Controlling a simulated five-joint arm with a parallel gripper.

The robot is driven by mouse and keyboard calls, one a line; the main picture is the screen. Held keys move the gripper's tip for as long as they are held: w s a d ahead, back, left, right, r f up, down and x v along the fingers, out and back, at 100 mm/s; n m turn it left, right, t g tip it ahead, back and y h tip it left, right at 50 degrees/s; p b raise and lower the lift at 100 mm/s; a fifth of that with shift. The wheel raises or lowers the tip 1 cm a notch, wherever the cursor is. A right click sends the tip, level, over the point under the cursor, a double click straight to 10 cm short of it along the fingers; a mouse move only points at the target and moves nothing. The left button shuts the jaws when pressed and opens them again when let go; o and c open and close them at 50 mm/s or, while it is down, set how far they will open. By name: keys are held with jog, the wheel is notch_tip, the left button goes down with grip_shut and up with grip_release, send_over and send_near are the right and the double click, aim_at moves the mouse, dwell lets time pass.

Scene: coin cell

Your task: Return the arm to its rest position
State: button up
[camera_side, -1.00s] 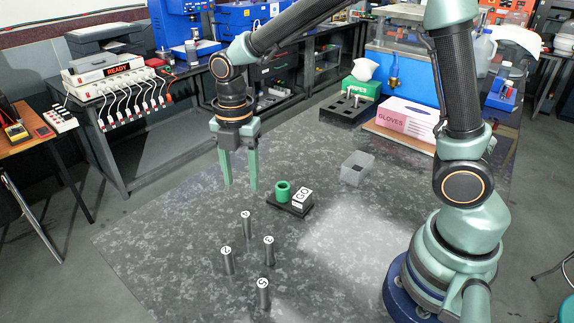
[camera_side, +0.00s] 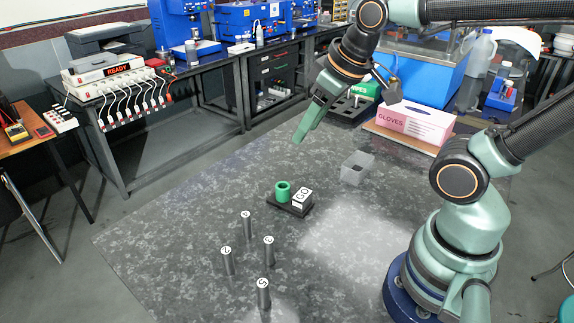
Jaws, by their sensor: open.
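My gripper (camera_side: 312,127) hangs in the air above the far part of the dark speckled table (camera_side: 200,215). It is tilted, with its green fingers pointing down and left. One finger largely overlaps the other from this side, and I see nothing held between them. My arm is folded back, its elbow bent over to the right above the base. The gripper is apart from everything on the table.
A green cup (camera_side: 283,191) and a white GO block (camera_side: 302,196) sit on a black holder. Several numbered grey posts (camera_side: 263,293) stand at the front. A clear grey box (camera_side: 357,168) and a gloves box (camera_side: 415,123) lie near the arm. The left of the table is clear.

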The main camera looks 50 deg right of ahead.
jog(key=shift+s+d+m, duration=0.2)
jog(key=shift+s+m, duration=0.1)
jog(key=shift+m, duration=0.4)
dwell(0.9)
